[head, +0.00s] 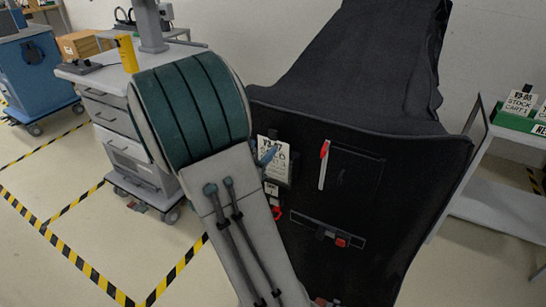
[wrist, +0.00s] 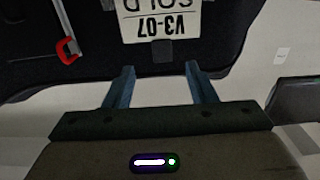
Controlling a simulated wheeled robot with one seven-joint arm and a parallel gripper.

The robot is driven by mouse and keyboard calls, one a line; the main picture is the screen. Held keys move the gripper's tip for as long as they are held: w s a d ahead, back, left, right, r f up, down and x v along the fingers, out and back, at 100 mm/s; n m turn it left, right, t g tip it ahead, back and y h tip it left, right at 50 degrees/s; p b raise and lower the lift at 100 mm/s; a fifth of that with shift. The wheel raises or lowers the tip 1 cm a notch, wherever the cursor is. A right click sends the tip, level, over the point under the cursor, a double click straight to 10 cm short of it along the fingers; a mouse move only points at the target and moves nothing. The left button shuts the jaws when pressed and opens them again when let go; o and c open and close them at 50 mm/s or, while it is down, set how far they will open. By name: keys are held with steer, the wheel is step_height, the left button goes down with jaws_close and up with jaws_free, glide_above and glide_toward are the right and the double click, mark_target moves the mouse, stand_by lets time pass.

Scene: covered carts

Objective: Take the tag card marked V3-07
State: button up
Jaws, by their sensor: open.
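The tag card marked V3-07 (wrist: 160,25) reads upside down in the wrist view, with SOLD beside the number. It is at the top, on the dark cover of a cart, with a small dark tab (wrist: 162,52) at its edge. In the head view the white card (head: 273,158) is on the black cover (head: 370,215), partly hidden by my arm. My gripper (wrist: 162,85) is open and empty, its two blue fingers apart and pointing toward the card, which lies beyond the fingertips. In the head view one finger shows against the card.
A red-ended strap (head: 324,152) and a latch strip (head: 328,230) are on the cover; a red hook (wrist: 67,50) shows in the wrist view. A STOCK CART 1 card (head: 520,104) stands on a shelf at right.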

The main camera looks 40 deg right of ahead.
mark_target(272, 134)
steer(key=x, duration=0.8)
steer(key=shift+w+d+r, duration=0.1)
steer(key=shift+w+r, duration=0.15)
jaws_close()
